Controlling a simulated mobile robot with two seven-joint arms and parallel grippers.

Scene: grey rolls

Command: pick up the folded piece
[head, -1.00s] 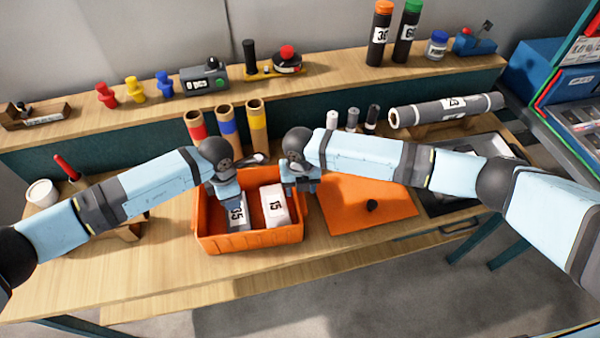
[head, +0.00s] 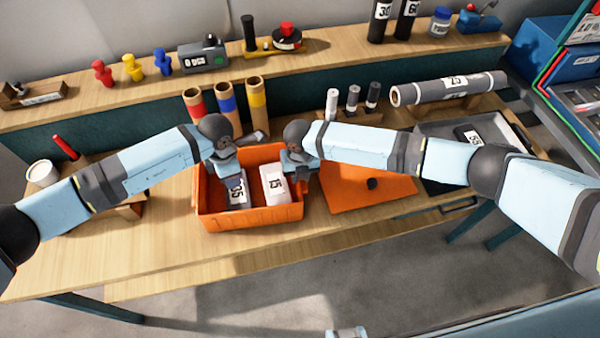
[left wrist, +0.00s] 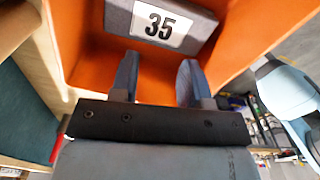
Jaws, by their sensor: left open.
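A grey folded piece with a white "35" label (head: 238,193) lies in the left part of the orange crate (head: 250,219). A whitish piece labelled "15" (head: 275,186) lies to its right in the same crate. My left gripper (head: 228,168) is over the crate's left part, just behind the "35" piece. In the left wrist view the left gripper (left wrist: 159,78) has its fingers apart with nothing between them, and the "35" piece (left wrist: 162,22) is just beyond the fingertips. My right gripper (head: 300,174) is at the crate's right rim; its fingers are too small to read.
An orange panel with a dark knob (head: 362,194) lies right of the crate. A grey tray (head: 440,130) holds a dark piece labelled "55" (head: 470,136). Coloured tubes (head: 226,105) stand behind the crate. A white cup (head: 41,173) stands left. The table's front strip is clear.

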